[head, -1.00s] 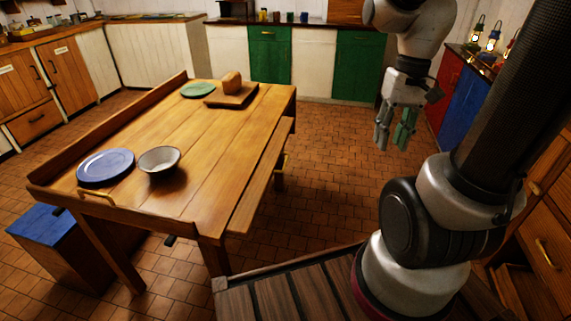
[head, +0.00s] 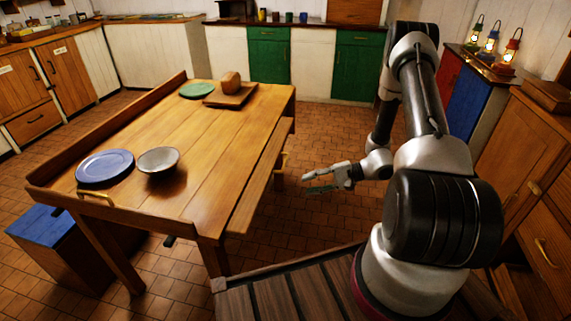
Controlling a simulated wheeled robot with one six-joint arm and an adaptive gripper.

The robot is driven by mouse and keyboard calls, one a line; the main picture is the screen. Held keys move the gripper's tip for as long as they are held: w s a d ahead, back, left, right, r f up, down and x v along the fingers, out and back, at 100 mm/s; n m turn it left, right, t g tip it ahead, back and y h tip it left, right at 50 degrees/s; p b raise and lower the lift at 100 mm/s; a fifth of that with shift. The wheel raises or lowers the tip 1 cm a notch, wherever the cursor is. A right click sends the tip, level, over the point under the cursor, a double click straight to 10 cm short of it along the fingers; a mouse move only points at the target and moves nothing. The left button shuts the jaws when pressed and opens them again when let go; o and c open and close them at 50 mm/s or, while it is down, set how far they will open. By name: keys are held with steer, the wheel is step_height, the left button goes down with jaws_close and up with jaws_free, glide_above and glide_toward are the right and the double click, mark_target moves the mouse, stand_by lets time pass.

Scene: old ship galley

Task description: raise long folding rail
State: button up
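The long folding rail (head: 262,178) is a wooden board along the right long side of the table (head: 215,150). It hangs folded down, its upper edge below the tabletop. A brass handle (head: 285,160) shows at its outer side, partly hidden by the rail. My gripper (head: 306,184) is to the right of the rail and handle, low over the floor, with fingers pointing left. Its fingers are apart and empty, and a gap separates it from the handle.
On the table are a blue plate (head: 104,166), a bowl (head: 158,161), a green plate (head: 197,90) and a board (head: 231,96) with a loaf-like block. The opposite long rail (head: 110,129) stands up. Tiled floor (head: 335,125) is free beyond my gripper. Lit lanterns (head: 492,40) stand at right.

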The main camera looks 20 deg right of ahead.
mark_target(286, 162)
steer(key=w+r+n+t, duration=0.2)
steer(key=w+r+t, duration=0.15)
steer(key=w, duration=0.45)
steer(key=shift+n, duration=0.6)
steer(key=shift+f+x, duration=0.15)
steer(key=shift+x, duration=1.6)
steer(key=shift+f+x, duration=0.15)
steer(key=shift+x, duration=1.6)
steer(key=shift+d, duration=0.1)
jaws_close()
